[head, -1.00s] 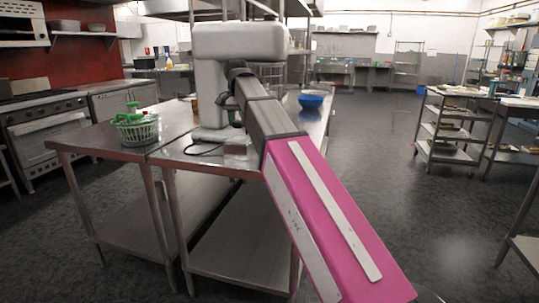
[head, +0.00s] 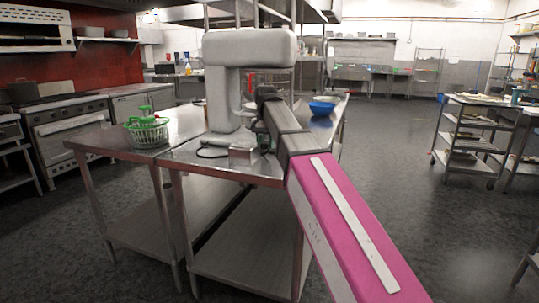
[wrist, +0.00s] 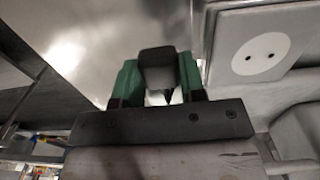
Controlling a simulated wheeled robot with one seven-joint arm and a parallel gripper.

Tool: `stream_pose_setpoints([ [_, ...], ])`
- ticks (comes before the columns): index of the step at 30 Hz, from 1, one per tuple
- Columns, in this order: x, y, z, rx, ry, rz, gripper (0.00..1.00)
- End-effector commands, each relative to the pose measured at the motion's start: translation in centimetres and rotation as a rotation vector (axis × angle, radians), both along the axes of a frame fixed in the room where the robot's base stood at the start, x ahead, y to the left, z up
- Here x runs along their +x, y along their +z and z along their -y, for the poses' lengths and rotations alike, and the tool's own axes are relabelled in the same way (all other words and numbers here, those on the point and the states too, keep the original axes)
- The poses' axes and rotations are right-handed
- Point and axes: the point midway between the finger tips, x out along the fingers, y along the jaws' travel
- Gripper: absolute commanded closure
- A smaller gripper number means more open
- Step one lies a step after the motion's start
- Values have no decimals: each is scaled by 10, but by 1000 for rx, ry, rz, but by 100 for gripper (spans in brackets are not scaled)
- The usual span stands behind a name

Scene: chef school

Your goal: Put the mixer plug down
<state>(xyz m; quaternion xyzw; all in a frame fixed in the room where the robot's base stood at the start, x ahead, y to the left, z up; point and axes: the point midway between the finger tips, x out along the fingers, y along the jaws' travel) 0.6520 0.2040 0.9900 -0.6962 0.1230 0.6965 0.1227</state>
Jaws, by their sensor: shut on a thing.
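The mixer plug (wrist: 157,68) is a dark block between the green fingers of my gripper (wrist: 155,82) in the wrist view. My gripper is shut on it and holds it beside a socket box. The plug's prongs cannot be made out clearly. The large pale stand mixer (head: 222,85) stands on a steel table (head: 188,153) in the head view. A dark cable (head: 208,153) lies at its base. In the head view my arm hides part of the mixer, and the plug cannot be made out.
The socket box (head: 242,154) sits near the table's front edge; its round two-hole outlet (wrist: 260,56) shows in the wrist view. A green-topped basket (head: 147,130) stands left, and a blue bowl (head: 321,108) stands farther back. Some tabletop in front of the basket is clear.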

Motion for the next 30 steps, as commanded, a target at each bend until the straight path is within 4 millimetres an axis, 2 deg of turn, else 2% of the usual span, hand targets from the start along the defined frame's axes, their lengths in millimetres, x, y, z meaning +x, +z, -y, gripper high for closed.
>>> stream_pose_setpoints([
  [3,9,-8,10,0,0,0,100],
  [8,11,-13,14,0,1,0,100],
  [18,10,-50,13,0,1,0,100],
  [30,11,-54,13,1,1,1,100],
])
